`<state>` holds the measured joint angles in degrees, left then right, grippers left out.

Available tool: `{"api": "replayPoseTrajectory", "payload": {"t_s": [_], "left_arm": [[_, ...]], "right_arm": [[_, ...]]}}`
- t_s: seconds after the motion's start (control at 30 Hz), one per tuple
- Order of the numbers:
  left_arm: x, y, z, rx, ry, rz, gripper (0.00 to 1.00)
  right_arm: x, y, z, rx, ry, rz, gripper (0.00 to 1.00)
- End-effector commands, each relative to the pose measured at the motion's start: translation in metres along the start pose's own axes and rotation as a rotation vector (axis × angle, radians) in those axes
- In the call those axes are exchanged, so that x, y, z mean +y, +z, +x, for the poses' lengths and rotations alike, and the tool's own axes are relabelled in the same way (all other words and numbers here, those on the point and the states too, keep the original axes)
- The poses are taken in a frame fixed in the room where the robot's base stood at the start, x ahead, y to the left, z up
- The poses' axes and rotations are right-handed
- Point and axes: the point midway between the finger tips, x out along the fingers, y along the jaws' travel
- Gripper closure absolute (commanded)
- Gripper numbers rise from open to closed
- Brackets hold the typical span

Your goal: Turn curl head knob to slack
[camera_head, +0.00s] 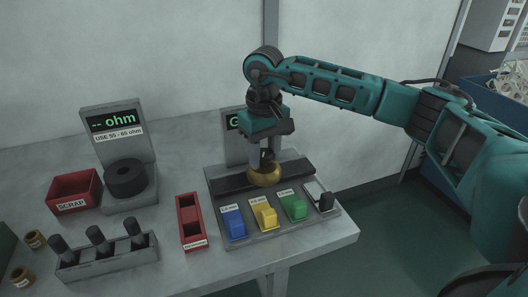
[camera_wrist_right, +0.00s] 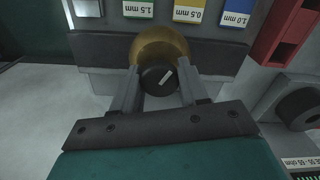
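The curl head (camera_head: 265,174) is a round brass body on the dark bar of the forming station. Its black knob (camera_wrist_right: 158,80) has a white pointer line, slanted toward the upper right in the wrist view. My right gripper (camera_head: 264,157) points down over the curl head. In the wrist view its two fingers (camera_wrist_right: 158,86) stand on either side of the knob, very close to it. I cannot tell whether they touch it. In the head view the fingers partly hide the knob. My left gripper is not in view.
A red tray (camera_head: 190,222), scrap bin (camera_head: 74,191) and ohm meter (camera_head: 117,135) stand left.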

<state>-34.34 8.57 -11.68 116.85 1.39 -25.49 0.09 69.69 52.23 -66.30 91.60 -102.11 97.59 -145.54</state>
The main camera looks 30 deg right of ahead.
Motion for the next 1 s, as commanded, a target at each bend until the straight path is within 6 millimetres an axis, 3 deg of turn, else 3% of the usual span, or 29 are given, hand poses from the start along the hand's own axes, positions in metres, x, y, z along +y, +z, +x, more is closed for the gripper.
{"api": "replayPoseTrajectory", "payload": {"t_s": [0.23, 0.57, 1.0], "left_arm": [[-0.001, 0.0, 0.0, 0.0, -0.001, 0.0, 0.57], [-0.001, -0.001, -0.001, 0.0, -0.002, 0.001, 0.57], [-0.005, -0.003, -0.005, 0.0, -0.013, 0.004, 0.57]], "right_arm": [[0.0, 0.0, 0.0, 0.001, 0.0, 0.001, 0.33], [0.0, -0.001, -0.008, 0.003, 0.0, 0.001, 0.33], [-0.001, -0.001, -0.097, 0.006, -0.001, 0.0, 0.33]]}}
